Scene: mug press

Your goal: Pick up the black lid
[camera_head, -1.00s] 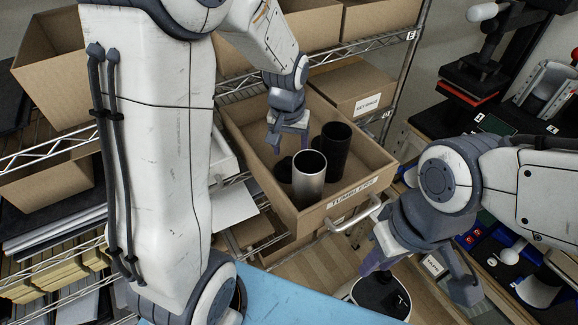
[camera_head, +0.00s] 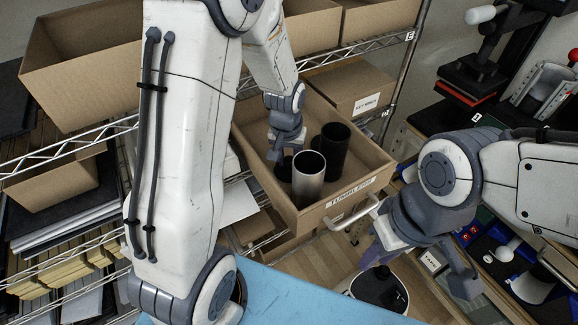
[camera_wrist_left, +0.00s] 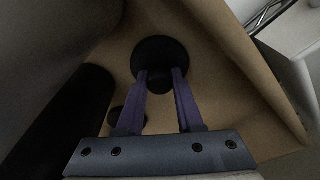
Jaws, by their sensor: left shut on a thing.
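The black lid (camera_wrist_left: 158,45) is round with a short knob. In the left wrist view it lies in the cardboard box, and my left gripper (camera_wrist_left: 159,76) is shut on its knob. In the head view my left gripper (camera_head: 284,147) reaches down into the tumbler box, behind the silver tumbler (camera_head: 308,180). There the dark lid (camera_head: 284,170) is partly hidden by the gripper and that tumbler. A black tumbler (camera_head: 334,152) stands to the right. My right gripper (camera_head: 420,278) is open and empty, in front of the box at the right.
The tumbler box (camera_head: 352,190) sits on a wire shelf, with its walls close around my left gripper. Other cardboard boxes (camera_head: 352,88) stand behind. A black-topped white round device (camera_head: 378,292) is below my right gripper. A press (camera_head: 478,70) stands at the back right.

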